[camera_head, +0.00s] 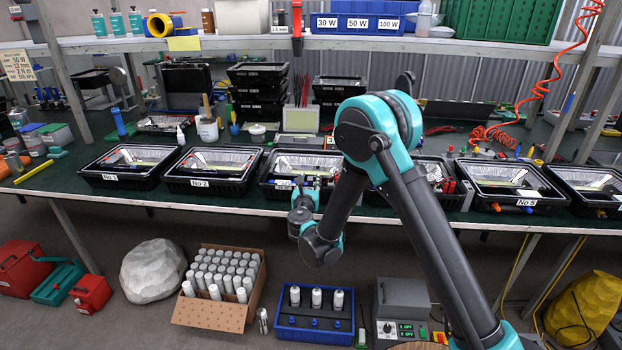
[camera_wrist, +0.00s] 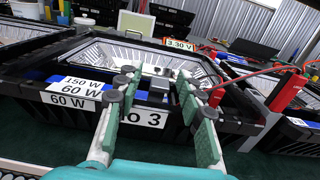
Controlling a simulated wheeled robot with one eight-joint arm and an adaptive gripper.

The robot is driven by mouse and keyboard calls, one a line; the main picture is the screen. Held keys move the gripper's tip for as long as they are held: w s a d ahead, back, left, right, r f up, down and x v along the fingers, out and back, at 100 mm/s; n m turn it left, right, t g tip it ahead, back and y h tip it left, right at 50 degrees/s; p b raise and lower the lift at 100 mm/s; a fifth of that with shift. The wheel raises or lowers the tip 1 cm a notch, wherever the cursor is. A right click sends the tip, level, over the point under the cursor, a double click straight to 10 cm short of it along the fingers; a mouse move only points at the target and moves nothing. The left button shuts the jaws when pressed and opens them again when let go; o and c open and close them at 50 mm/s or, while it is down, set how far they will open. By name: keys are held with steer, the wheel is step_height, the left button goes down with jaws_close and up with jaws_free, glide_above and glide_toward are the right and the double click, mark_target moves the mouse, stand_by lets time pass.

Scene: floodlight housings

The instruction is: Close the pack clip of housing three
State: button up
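Housing three (camera_wrist: 60,125) is a black open tray with a silver reflector, seen close up in the wrist view. Its white number label (camera_wrist: 145,116) is partly covered by my left finger. In the head view housing three (camera_head: 268,190) stands on the bench, partly hidden by my arm. My gripper (camera_wrist: 157,80) is open, its two teal fingers spread over the housing's front wall and pointing inward. A small grey block (camera_wrist: 159,84) shows between the fingertips; I cannot tell whether it is the pack clip or whether any clip is open or shut.
White wattage labels (camera_wrist: 75,93) and blue parts sit at the housing's front left. A red part with a lead (camera_wrist: 217,95) is right of my gripper. Housing No 2 (camera_head: 212,184) and housing No 5 (camera_head: 512,201) stand along the bench edge. A shelf (camera_head: 270,42) runs above.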

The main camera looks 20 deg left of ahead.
steer(key=shift+c, duration=0.3)
jaws_close()
steer(key=shift+w, duration=0.1)
steer(key=g, duration=0.1)
steer(key=w+g, duration=0.1)
steer(key=g+h, duration=0.1)
steer(key=shift+w+a+r, duration=0.15)
steer(key=shift+w+r, duration=0.05)
steer(key=shift+r, duration=0.05)
steer(key=w+g, duration=0.1)
steer(key=g, duration=0.1)
steer(key=g+h, duration=0.1)
steer(key=shift+w+a+f+g, duration=0.1)
steer(key=shift+w+a+g, duration=0.1)
steer(key=shift+w+g, duration=0.2)
steer(key=g, duration=0.1)
steer(key=w+g, duration=0.1)
steer(key=g, duration=0.1)
steer(key=shift+w+a+f+g+h, duration=0.2)
steer(key=shift+f+g+h, duration=0.1)
steer(key=shift+f, duration=0.05)
steer(key=shift+w+a+f+g+h, duration=0.1)
steer(key=shift+w+f+g+h, duration=0.15)
steer(key=shift+g, duration=0.6)
steer(key=shift+w+a+f+g+h, duration=0.15)
steer(key=shift+w+f+g, duration=0.15)
steer(key=shift+g, duration=0.55)
steer(key=shift+d, duration=0.1)
